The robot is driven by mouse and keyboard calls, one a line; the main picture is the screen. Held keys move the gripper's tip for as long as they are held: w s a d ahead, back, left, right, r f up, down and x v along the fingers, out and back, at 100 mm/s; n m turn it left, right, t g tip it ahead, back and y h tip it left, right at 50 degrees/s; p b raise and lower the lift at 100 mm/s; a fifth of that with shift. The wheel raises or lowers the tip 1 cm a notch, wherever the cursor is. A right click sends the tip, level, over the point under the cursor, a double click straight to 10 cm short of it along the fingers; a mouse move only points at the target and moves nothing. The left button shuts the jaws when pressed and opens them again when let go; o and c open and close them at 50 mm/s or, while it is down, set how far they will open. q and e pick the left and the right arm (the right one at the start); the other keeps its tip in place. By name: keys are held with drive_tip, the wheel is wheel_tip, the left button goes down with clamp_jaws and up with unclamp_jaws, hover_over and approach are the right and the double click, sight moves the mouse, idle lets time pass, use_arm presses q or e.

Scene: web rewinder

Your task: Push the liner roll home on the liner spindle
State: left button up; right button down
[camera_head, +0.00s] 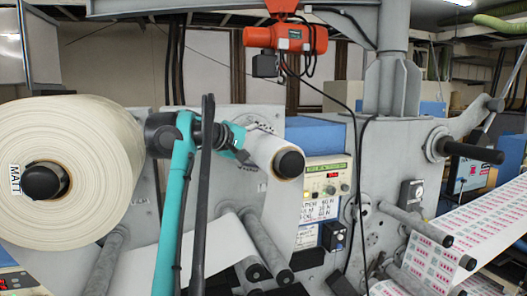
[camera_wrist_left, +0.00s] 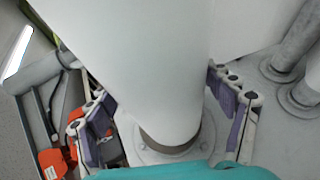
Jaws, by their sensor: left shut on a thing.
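The white liner roll (camera_head: 264,148) sits around the liner spindle, whose black end (camera_head: 290,164) shows at the roll's front face in the head view. My left gripper (camera_head: 236,142) is at the roll's left side, toward its back. In the left wrist view the fingers of my left gripper (camera_wrist_left: 163,105) lie on both sides of the white roll (camera_wrist_left: 150,60), shut on it. A brownish ring (camera_wrist_left: 168,148) shows at the roll's inner end, close to a round grey flange (camera_wrist_left: 142,153). My gripper's palm hides part of this end. My right gripper is not in view.
A large cream roll marked MATT (camera_head: 95,160) stands close on the left. Grey rollers (camera_head: 266,238) and a white web lie below the liner roll. A control panel (camera_head: 327,185) is to its right. An orange hoist (camera_head: 287,38) hangs above, with dangling cables.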

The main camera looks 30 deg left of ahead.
sight(254, 147)
use_arm(q)
drive_tip(key=o, duration=1.5)
drive_tip(key=shift+d, duration=0.1)
drive_tip(key=shift+o, duration=0.9)
drive_tip(key=shift+w+f, duration=0.1)
drive_tip(key=shift+w+d, duration=0.1)
drive_tip(key=shift+w, duration=0.1)
drive_tip(key=shift+s+r, duration=0.2)
drive_tip(key=shift+s, duration=0.3)
drive_tip(key=v, duration=0.7)
drive_tip(key=shift+s+d, duration=0.15)
